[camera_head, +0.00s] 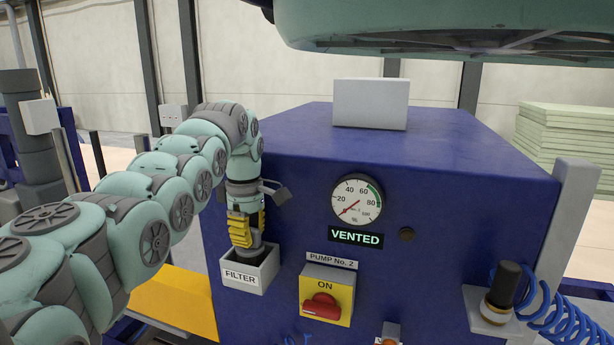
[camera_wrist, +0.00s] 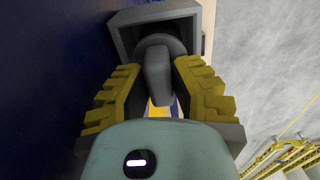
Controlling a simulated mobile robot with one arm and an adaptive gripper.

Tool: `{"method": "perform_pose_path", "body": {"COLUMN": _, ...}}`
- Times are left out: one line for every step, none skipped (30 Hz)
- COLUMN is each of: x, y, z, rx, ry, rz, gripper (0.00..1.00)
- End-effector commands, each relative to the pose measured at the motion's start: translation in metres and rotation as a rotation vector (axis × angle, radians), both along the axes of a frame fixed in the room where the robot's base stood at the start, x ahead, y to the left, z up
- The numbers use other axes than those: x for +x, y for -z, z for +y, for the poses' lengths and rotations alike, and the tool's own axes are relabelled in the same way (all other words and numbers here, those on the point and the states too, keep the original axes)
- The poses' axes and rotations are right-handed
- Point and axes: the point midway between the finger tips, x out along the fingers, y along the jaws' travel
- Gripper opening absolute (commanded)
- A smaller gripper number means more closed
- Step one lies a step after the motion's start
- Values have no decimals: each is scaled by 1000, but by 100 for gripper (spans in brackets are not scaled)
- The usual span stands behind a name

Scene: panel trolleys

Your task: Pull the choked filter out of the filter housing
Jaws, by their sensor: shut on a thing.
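The filter housing (camera_head: 262,279) is a light grey open-topped box labelled FILTER on the front of the blue pump cabinet. It shows as a square grey frame at the top of the wrist view (camera_wrist: 121,38). The choked filter (camera_wrist: 157,72) is a dark grey round body with an upright grip tab, and it sits in the housing opening. How deep it sits is hidden. My gripper (camera_head: 246,232), with yellow ribbed fingers, points down over the housing. It is shut on the filter's tab, with one finger on each side in the wrist view (camera_wrist: 161,88).
The cabinet (camera_head: 460,190) carries a gauge (camera_head: 356,201) with its needle low, a lit VENTED sign (camera_head: 356,238) and a red switch (camera_head: 321,307) at ON. A black-topped part (camera_head: 503,285) and a blue coiled hose (camera_head: 570,325) are at right. A white box (camera_head: 370,104) stands on top.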

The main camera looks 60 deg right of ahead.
Motion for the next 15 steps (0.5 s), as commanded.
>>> {"method": "perform_pose_path", "body": {"x": 0, "y": 1, "z": 0, "rx": 2, "ry": -1, "rz": 2, "gripper": 0}}
{"method": "perform_pose_path", "body": {"x": 0, "y": 1, "z": 0, "rx": 2, "ry": -1, "rz": 1, "gripper": 0}}
{"method": "perform_pose_path", "body": {"x": 0, "y": 1, "z": 0, "rx": 2, "ry": -1, "rz": 1, "gripper": 0}}
{"method": "perform_pose_path", "body": {"x": 0, "y": 1, "z": 0, "rx": 2, "ry": -1, "rz": 1, "gripper": 0}}
{"method": "perform_pose_path", "body": {"x": 0, "y": 1, "z": 0, "rx": 2, "ry": -1, "rz": 1, "gripper": 0}}
{"method": "perform_pose_path", "body": {"x": 0, "y": 1, "z": 0, "rx": 2, "ry": -1, "rz": 1, "gripper": 0}}
{"method": "perform_pose_path", "body": {"x": 0, "y": 0, "z": 0, "rx": 2, "ry": -1, "rz": 1, "gripper": 0}}
{"method": "perform_pose_path", "body": {"x": 0, "y": 0, "z": 0, "rx": 2, "ry": -1, "rz": 1, "gripper": 0}}
{"method": "perform_pose_path", "body": {"x": 0, "y": -1, "z": 0, "rx": 2, "ry": 0, "rz": 1, "gripper": 0}}
{"method": "perform_pose_path", "body": {"x": 0, "y": -2, "z": 0, "rx": 2, "ry": 0, "rz": 1, "gripper": 0}}
{"method": "perform_pose_path", "body": {"x": 0, "y": -3, "z": 0, "rx": 2, "ry": 0, "rz": 1, "gripper": 0}}
{"method": "perform_pose_path", "body": {"x": 0, "y": -4, "z": 0, "rx": 2, "ry": 0, "rz": 2, "gripper": 0}}
{"method": "perform_pose_path", "body": {"x": 0, "y": -5, "z": 0, "rx": 2, "ry": 1, "rz": 2, "gripper": 0}}
{"method": "perform_pose_path", "body": {"x": -1, "y": -6, "z": 0, "rx": 2, "ry": 1, "rz": 2, "gripper": 0}}
{"method": "perform_pose_path", "body": {"x": -1, "y": -7, "z": 0, "rx": 2, "ry": 1, "rz": 2, "gripper": 0}}
